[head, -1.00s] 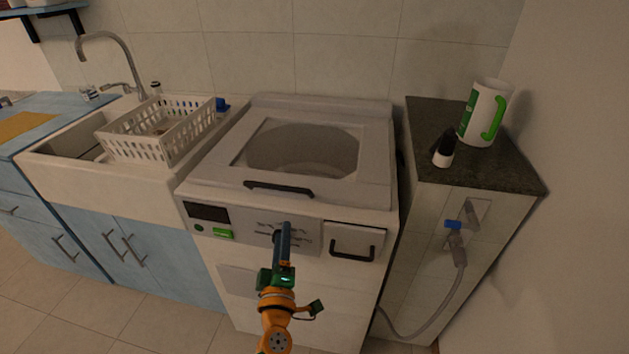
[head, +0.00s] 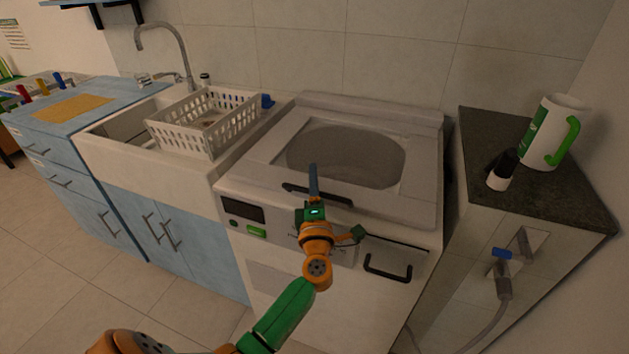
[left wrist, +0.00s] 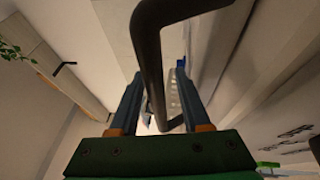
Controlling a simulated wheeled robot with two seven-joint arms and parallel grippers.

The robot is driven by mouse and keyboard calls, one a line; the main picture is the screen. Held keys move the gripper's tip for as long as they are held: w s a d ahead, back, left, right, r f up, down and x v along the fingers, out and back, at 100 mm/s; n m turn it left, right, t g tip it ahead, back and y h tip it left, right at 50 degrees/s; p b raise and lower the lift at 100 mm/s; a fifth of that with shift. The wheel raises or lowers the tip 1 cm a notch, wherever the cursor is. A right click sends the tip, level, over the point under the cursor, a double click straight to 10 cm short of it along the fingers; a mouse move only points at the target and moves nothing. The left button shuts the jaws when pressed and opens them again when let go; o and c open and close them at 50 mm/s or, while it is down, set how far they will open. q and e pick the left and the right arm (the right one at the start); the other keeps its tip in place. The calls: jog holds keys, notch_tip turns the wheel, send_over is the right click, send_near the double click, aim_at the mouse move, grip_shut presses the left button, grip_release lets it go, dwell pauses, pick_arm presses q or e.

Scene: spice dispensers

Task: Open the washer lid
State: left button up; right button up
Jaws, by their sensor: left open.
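The white washer (head: 290,283) stands in the middle of the head view. Its lid (head: 266,157), with a large dark window, lies flat and looks closed. A dark bar handle (head: 336,199) is on the lid's front edge. My left gripper (head: 313,170) is open at this handle, its fingers reaching over it near its left half. In the left wrist view the handle (left wrist: 149,60) passes between the two spread fingers (left wrist: 159,78); I cannot tell whether it touches either one. My right gripper is not in view.
A second handle (head: 387,268) is on the washer's front at right. A white basket (head: 205,127) sits over the sink at left. A dark-topped counter (head: 474,127) at right holds a white-and-green mug (head: 543,137) and a small black-and-white bottle (head: 502,170).

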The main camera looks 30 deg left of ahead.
pick_arm(q)
jog(key=shift+s+d+r, duration=0.1)
grip_shut()
dwell(1.2)
